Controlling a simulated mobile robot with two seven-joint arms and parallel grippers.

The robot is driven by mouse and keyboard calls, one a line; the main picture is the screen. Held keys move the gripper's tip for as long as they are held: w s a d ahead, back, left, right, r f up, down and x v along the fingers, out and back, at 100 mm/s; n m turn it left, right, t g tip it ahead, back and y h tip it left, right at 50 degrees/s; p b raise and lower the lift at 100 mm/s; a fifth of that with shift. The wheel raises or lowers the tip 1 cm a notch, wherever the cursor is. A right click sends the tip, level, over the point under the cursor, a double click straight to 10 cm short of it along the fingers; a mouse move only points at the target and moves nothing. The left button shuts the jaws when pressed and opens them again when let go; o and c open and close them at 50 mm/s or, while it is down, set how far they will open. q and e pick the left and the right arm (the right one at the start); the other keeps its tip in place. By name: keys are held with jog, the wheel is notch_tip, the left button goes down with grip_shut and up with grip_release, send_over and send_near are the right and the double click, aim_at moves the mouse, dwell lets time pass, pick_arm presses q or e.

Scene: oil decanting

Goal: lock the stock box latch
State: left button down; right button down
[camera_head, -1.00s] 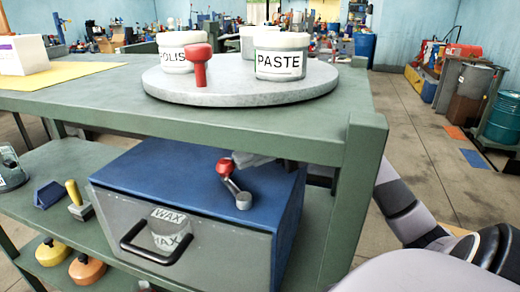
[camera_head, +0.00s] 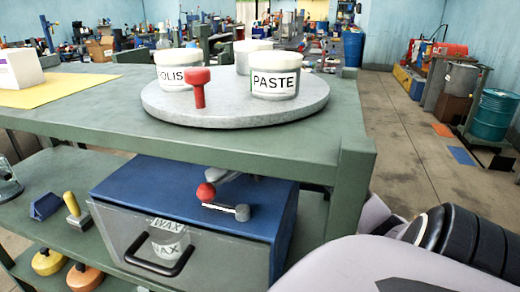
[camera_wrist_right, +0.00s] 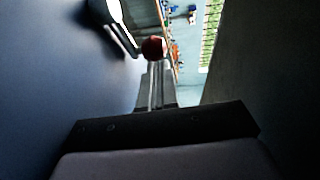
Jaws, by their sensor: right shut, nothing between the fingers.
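The stock box (camera_head: 175,180) is a blue box with a grey, see-through front, on the shelf under the green tabletop. The lever runs left from a grey round end to a red ball knob (camera_head: 206,192). My right gripper (camera_head: 223,176) is shut and empty, just behind the knob, partly hidden below the tabletop. In the right wrist view the red knob (camera_wrist_right: 152,47) lies just beyond my closed fingertips (camera_wrist_right: 155,72); I cannot tell whether they touch. My left gripper is out of view.
The green tabletop (camera_head: 250,135) is close above the box. A round grey turntable (camera_head: 235,112) on it carries white jars and a red-handled piece. A black handle (camera_head: 155,262) is on the box front. A green post (camera_head: 348,190) stands right of the box.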

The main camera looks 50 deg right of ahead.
dwell(0.5)
jog(key=b+v, duration=0.1)
jog(key=v, duration=0.5)
jog(key=shift+d+b, duration=0.2)
jog(key=shift+b, duration=0.1)
jog(key=shift+s+d+r, duration=0.1)
jog(key=shift+s+d, duration=0.05)
jog(key=shift+d, duration=0.15)
